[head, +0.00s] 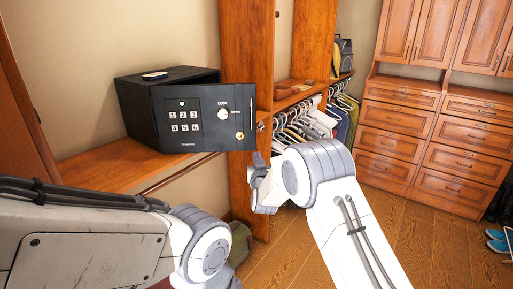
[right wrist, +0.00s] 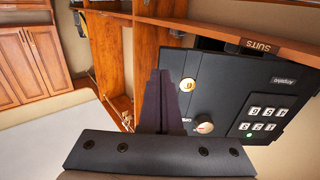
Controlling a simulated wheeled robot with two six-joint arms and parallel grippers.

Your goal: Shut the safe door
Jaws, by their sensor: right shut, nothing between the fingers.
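The black safe (head: 135,100) sits on the wooden shelf at the left. Its door (head: 203,120) carries a keypad, a round dial and a small brass lock. The door stands partly open, hinged at its left, with its free right edge swung out past the body. My right gripper (head: 258,160) is shut and empty, just below and right of that free edge. In the right wrist view, the shut fingers (right wrist: 160,78) point up beside the door (right wrist: 250,95), which appears upside down. I cannot tell whether they touch it. My left arm shows, but its gripper is out of view.
A wooden upright panel (head: 246,50) stands right of the safe. Clothes on hangers (head: 310,122) and a drawer cabinet (head: 395,145) are farther right. Wooden floor (head: 420,240) lies open in front.

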